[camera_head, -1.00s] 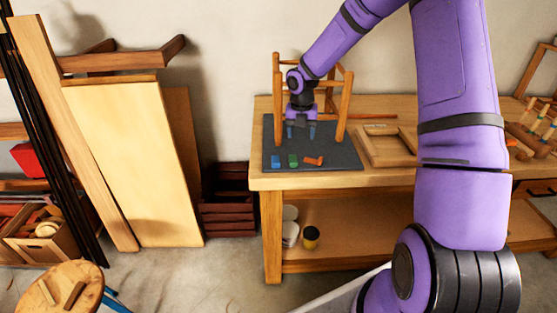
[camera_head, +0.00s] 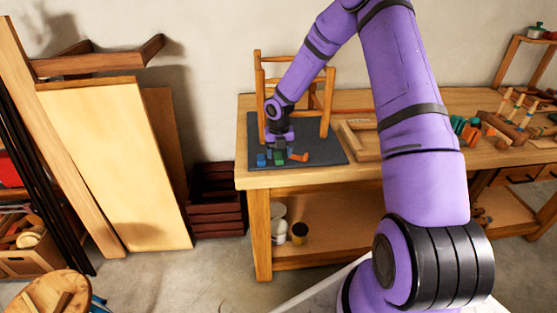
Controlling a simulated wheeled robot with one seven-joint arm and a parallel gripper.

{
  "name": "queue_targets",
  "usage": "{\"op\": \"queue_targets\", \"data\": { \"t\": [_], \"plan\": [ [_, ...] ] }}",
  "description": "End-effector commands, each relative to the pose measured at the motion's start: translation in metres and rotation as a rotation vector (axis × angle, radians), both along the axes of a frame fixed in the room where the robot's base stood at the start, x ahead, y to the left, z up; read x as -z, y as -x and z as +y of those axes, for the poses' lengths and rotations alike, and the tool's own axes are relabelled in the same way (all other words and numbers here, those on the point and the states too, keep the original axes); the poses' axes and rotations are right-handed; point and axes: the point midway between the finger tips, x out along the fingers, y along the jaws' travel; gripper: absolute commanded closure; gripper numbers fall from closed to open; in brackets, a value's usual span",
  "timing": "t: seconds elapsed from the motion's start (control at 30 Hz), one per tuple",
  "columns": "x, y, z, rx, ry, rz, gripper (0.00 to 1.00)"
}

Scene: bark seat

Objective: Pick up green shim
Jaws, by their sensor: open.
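The green shim (camera_head: 278,158) lies on a dark grey mat (camera_head: 325,150) on the workbench. A blue piece (camera_head: 261,160) lies to its left and an orange piece (camera_head: 299,157) to its right. My gripper (camera_head: 279,151) points down, low over the mat, with its fingers at the green shim. The fingers are open and seem to stand either side of the shim or just above it; they are too small to tell whether they touch it. My gripper partly hides the shim's upper part.
A wooden stool frame (camera_head: 327,100) stands on the mat around and behind my gripper, its legs close to my wrist. A wooden tray (camera_head: 358,140) lies to the right of the mat. Tools and pegs (camera_head: 500,125) fill the bench's right side.

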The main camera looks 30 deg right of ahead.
Motion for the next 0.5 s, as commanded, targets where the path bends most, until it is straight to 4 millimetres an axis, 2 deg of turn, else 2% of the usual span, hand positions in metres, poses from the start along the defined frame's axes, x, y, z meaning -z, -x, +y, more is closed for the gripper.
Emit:
{"op": "queue_targets", "data": {
  "t": [0.2, 0.47, 0.5],
  "plan": [
    [0.03, 0.001, 0.001, -0.001, -0.001, 0.002, 0.37],
    [0.033, 0.001, 0.0, 0.0, 0.0, 0.0, 0.37],
    [0.033, 0.001, 0.0, 0.0, 0.0, 0.0, 0.46]
  ]
}}
